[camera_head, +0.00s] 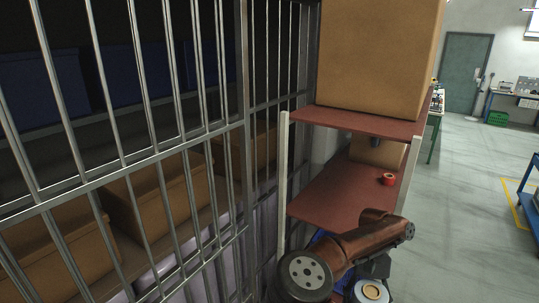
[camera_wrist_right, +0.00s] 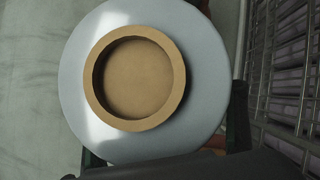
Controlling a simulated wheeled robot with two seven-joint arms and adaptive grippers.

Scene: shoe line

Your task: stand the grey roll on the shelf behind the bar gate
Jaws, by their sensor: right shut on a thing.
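The grey roll (camera_wrist_right: 205,105) fills much of the right wrist view, its round end with a cardboard core facing the camera. In the head view the roll (camera_head: 370,293) shows at the bottom edge, partly cut off. My right gripper (camera_head: 374,270) is shut on it, low beside the shelf; its fingers are mostly hidden. The bar gate (camera_head: 245,125) stands at left and centre, with metal bars. The shelf (camera_head: 330,193) has reddish-brown boards and pale posts, just right of the bars. My right arm covers its lower front. My left gripper is out of view.
A red roll (camera_head: 388,180) sits on the middle board. A large cardboard box (camera_head: 380,55) stands on the top board and a smaller box (camera_head: 377,151) below it. Brown boxes (camera_head: 150,205) lie behind the bars. Open floor (camera_head: 465,205) is at right.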

